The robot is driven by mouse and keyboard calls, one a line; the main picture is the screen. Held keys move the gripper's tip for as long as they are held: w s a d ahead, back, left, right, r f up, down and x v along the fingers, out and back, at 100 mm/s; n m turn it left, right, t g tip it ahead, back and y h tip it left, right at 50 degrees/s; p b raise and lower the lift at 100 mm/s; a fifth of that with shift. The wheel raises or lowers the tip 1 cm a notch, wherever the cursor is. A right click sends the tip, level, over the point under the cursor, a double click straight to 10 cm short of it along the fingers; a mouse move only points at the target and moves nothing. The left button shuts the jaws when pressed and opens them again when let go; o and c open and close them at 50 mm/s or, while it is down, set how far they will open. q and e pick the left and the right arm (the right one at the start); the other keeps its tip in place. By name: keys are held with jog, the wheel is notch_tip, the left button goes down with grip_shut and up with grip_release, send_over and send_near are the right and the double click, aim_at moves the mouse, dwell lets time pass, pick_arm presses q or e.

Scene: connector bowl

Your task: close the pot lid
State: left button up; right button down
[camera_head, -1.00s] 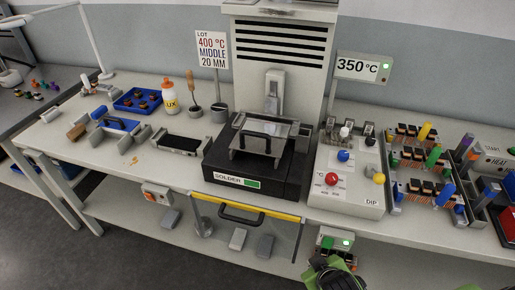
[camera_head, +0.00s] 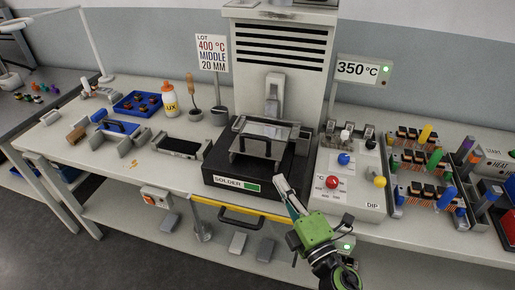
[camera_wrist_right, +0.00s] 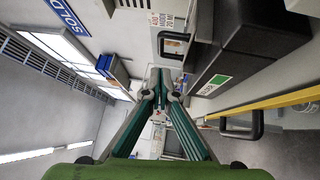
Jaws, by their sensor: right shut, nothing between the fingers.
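The black solder pot (camera_head: 225,185), labelled SOLDER, stands at the middle of the bench. On its top is a grey metal plate (camera_head: 250,158) with a black handle (camera_head: 254,139); I cannot tell for sure whether this is the lid. My right gripper (camera_head: 283,183) is shut and empty, in front of the pot's right front corner, its fingers pointing up and left. In the right wrist view the shut fingertips (camera_wrist_right: 160,76) are left of the pot's dark side (camera_wrist_right: 250,42). My left gripper is not in view.
A yellow bar (camera_head: 262,212) with a black handle (camera_head: 241,216) runs along the bench front below the pot. The DIP control box (camera_head: 345,201) with coloured knobs stands right of the pot. A black-topped tray (camera_head: 181,146) lies to the left.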

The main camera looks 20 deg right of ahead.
jog(key=a+n+y, duration=0.2)
jog(key=p, duration=0.3)
send_near(247, 137)
jog(key=w+a, duration=0.1)
jog(key=a, duration=0.1)
jog(key=w, duration=0.2)
jog(key=w+d, duration=0.1)
jog(key=shift+w+r+p, duration=0.15)
jog(key=shift+r+p, duration=0.15)
jog(key=shift+r, duration=0.1)
jog(key=shift+w+d, duration=0.2)
jog(key=shift+w, duration=0.2)
jog(key=shift+w+d+r, duration=0.1)
jog(key=shift+w+d, duration=0.05)
jog(key=shift+w, duration=0.05)
jog(key=w+d, duration=0.1)
jog(key=w, duration=0.1)
jog(key=w+d, duration=0.2)
jog(key=w, duration=0.1)
jog(key=w+d+b, duration=0.1)
jog(key=w+d, duration=0.1)
jog(key=w, duration=0.1)
jog(key=shift+r, duration=0.15)
jog(key=shift+d, duration=0.1)
